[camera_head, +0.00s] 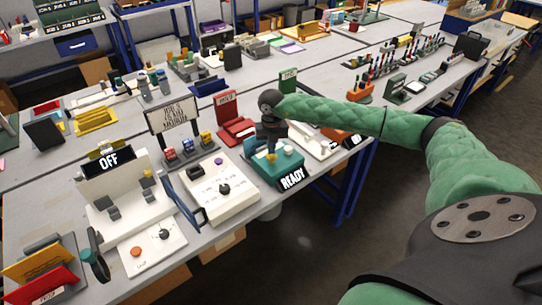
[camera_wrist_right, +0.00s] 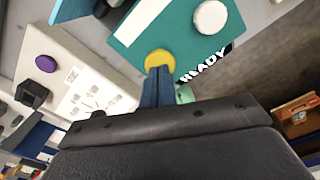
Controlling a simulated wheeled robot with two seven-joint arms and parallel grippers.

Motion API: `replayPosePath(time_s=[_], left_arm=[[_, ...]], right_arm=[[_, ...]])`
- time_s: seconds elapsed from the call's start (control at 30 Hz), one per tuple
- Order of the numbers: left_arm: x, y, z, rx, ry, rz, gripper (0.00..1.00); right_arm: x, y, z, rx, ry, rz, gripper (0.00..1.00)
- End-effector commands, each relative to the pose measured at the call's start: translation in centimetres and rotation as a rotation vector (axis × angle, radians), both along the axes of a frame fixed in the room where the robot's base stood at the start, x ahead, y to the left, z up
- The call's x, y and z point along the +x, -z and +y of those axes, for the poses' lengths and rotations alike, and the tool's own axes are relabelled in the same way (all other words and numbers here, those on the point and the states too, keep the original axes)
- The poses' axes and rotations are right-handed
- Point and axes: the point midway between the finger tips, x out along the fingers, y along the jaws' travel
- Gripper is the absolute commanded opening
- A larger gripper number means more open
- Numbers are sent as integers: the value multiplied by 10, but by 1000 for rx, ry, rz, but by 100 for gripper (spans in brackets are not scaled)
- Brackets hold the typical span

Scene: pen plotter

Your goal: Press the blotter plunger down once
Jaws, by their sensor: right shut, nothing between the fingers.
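A teal unit (camera_head: 263,171) with a READY sign (camera_head: 292,179) stands at the table's front edge; it also shows in the right wrist view (camera_wrist_right: 185,38). On its top are a yellow round knob (camera_wrist_right: 159,59) and a white round knob (camera_wrist_right: 211,17). No label tells which part is the blotter plunger. My right gripper (camera_wrist_right: 158,74) is shut and empty, pointing down with its blue fingertips at the yellow knob. They overlap the knob's near edge in the wrist view; I cannot tell if they touch it. My left gripper is not in view.
Left of the teal unit lies a white panel (camera_head: 218,205) with a dark knob and a purple button. A red unit (camera_head: 234,127) stands behind it, and a white device with an OFF sign (camera_head: 108,160) further left. Open floor lies right of the table edge.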

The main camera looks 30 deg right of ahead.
Motion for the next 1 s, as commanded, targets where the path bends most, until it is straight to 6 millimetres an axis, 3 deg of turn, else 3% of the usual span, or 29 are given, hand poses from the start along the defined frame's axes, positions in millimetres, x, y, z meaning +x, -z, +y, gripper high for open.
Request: replayPosePath(time_s=[1.0], left_arm=[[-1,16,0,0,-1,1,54]], right_arm=[[0,21,0,0,0,0,0]])
